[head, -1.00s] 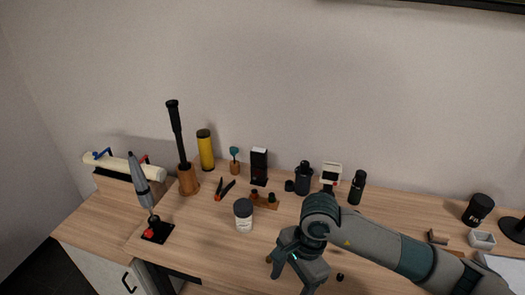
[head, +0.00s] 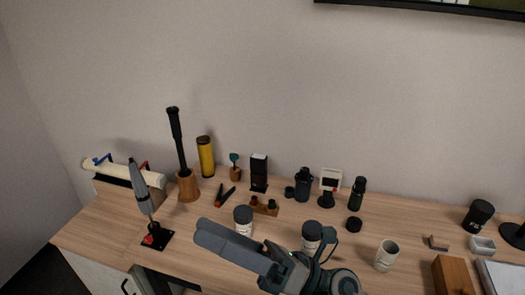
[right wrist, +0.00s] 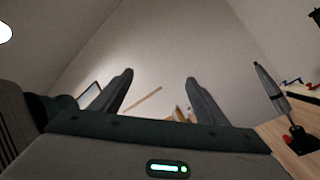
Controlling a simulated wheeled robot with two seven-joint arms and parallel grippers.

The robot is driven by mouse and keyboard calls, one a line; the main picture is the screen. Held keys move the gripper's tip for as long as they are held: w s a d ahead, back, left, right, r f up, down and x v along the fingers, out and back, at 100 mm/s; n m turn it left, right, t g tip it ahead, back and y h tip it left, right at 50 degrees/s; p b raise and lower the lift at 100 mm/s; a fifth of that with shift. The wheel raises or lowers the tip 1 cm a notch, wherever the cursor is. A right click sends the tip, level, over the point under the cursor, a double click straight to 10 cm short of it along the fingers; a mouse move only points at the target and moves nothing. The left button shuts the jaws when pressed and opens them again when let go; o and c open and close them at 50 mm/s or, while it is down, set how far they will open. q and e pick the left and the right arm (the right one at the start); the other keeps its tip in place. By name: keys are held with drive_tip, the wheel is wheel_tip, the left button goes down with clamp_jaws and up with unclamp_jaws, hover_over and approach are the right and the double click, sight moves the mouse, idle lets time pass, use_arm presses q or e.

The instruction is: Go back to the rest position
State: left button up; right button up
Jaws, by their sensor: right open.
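My right gripper (head: 236,243) is raised in front of the table (head: 208,268) at the bottom middle of the head view, with a grey finger pointing up and left. In the right wrist view, its two fingers (right wrist: 159,77) stand well apart with nothing between them, so it is open and empty. Behind them are the wall and ceiling. The gripper and arm hide part of the table's front. My left gripper is in neither view.
A white jar (head: 243,214) stands behind the gripper, and a dark-lidded jar (head: 311,231) is close behind my arm. A pale cup (head: 386,256) and wooden block (head: 453,274) are to the right. A grey pointed tool (head: 141,190) stands upright at the left.

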drive_tip(key=w+d+f+m+t+h, duration=0.3)
drive_tip(key=w+d+m+t+h, duration=0.4)
drive_tip(key=m, duration=0.6)
drive_tip(key=w+d+f+m+t+h, duration=0.35)
drive_tip(key=d+m+t+h, duration=0.6)
drive_tip(key=m, duration=0.35)
drive_tip(key=s+d+f+m+g+h, duration=0.25)
drive_tip(key=d+f+m, duration=0.25)
drive_tip(key=f, duration=0.4)
drive_tip(key=s+d+f+m+g+h, duration=0.1)
drive_tip(key=d+f+m+g+h, duration=0.3)
drive_tip(key=f, duration=0.4)
drive_tip(key=s+d+f+m+g, duration=0.25)
drive_tip(key=s+f+g, duration=0.25)
drive_tip(key=s+f, duration=0.45)
drive_tip(key=s+d+f+m+g, duration=0.2)
drive_tip(key=s+f+m+g, duration=0.4)
drive_tip(key=s, duration=0.7)
wheel_tip(320, 180, down, 32)
drive_tip(key=s+n+b, duration=0.1)
drive_tip(key=s+n, duration=0.1)
drive_tip(key=s+d+f+g+b, duration=0.1)
drive_tip(key=s+d+f+g, duration=0.1)
drive_tip(key=s+f, duration=1.5)
drive_tip(key=shift+s+d+f, duration=0.2)
drive_tip(key=shift+s+d, duration=0.05)
drive_tip(key=shift+d, duration=0.35)
